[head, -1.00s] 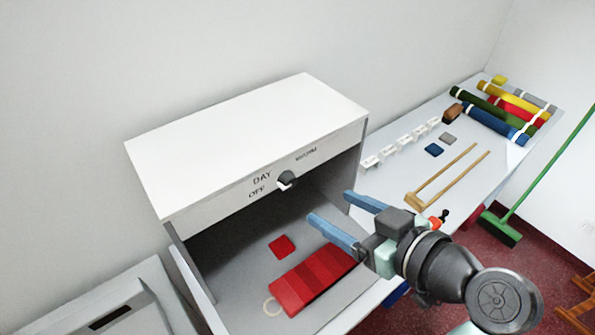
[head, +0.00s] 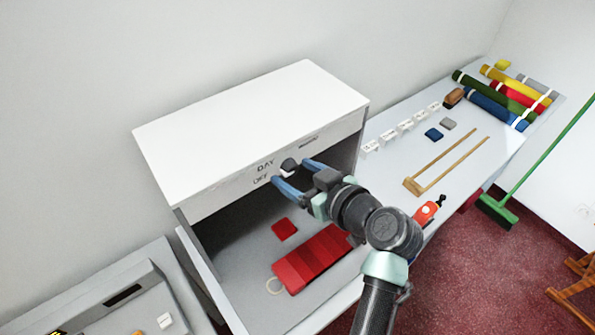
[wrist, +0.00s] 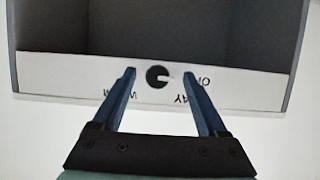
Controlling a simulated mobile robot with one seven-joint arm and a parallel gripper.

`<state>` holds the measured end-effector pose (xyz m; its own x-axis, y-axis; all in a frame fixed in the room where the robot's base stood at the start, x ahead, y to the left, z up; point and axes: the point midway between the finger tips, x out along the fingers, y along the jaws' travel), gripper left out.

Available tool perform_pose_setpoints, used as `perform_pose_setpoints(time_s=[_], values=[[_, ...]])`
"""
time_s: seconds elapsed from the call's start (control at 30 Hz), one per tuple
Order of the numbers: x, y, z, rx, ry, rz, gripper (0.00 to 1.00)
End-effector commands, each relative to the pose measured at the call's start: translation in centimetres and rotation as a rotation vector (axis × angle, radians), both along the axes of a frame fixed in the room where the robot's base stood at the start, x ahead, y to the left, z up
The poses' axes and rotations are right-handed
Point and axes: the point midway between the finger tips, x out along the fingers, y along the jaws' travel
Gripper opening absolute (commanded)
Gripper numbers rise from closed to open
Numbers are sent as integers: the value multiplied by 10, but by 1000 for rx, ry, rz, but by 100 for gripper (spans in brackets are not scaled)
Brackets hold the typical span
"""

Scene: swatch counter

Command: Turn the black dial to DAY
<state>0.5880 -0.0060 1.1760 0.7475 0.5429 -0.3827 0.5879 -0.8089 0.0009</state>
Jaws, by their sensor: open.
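The black dial (head: 289,165) is on the front panel of the white light box (head: 250,118). OFF, DAY and a third, hard-to-read word are printed around it. The dial also shows in the wrist view (wrist: 154,74), where its white mark points toward OFF, not DAY. My gripper (head: 290,171) is open in front of the dial, with one blue finger on each side. In the wrist view my gripper (wrist: 159,72) has gaps between both fingers and the dial. Whether the fingertips reach the panel I cannot tell.
Under the box lie a red swatch strip (head: 308,262) and a small red square (head: 284,229). To the right on the counter are white label blocks (head: 405,125), a wooden frame (head: 452,160) and coloured rolls (head: 500,100). A grey tray (head: 150,300) is at lower left.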

Motion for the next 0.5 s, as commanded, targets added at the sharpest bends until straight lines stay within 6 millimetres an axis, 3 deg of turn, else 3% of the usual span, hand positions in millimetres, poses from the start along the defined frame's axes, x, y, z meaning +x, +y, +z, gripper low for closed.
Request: perform_pose_setpoints(time_s=[0.07,0.43,0.5], values=[[0,0,0,0,0,0,70],[0,0,0,1,1,0,4],[0,0,0,1,1,0,0]])
